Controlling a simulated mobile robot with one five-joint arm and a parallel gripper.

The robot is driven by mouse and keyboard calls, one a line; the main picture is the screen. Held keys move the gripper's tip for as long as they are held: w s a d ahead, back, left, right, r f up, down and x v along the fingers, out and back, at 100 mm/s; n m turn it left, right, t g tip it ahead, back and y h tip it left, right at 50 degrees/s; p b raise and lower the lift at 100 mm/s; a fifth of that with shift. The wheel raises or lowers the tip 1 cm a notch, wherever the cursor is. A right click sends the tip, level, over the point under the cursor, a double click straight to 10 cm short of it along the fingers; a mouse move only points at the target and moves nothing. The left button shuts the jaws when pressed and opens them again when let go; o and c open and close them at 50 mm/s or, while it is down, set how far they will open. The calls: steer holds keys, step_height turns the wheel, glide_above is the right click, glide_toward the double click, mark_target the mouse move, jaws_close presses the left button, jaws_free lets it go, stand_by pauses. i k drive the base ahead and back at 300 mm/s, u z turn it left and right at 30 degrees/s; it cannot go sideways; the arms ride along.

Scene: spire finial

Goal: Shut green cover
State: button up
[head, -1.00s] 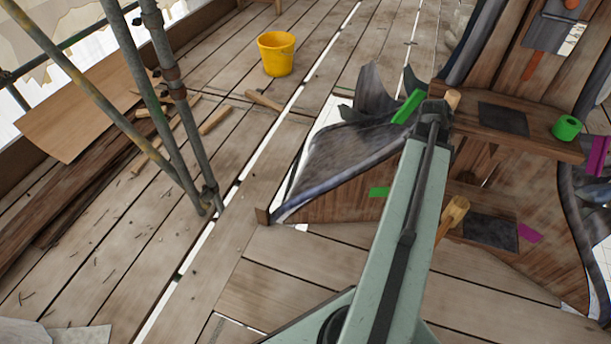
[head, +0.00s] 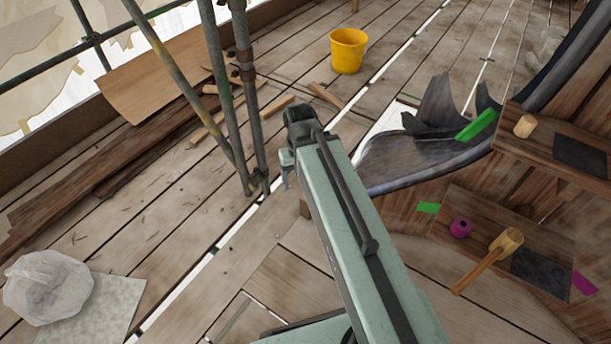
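A bright green bar (head: 477,124) stands tilted at the edge of the curved grey metal sheeting (head: 425,158), right of centre in the head view. I cannot tell which green piece belongs to the cover. My gripper (head: 287,170) is at the far end of my pale green arm, left of the sheeting and apart from both green pieces. The arm's end hides its fingers, so I cannot tell whether it is open or shut.
Scaffold poles (head: 247,95) stand left of my gripper. A yellow bucket (head: 348,50) is behind. A whitish bundle (head: 48,287) lies at lower left.

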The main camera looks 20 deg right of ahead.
mark_target(482, 127)
steer(key=z, duration=0.45)
steer(key=i, duration=0.35)
steer(key=u, duration=1.05)
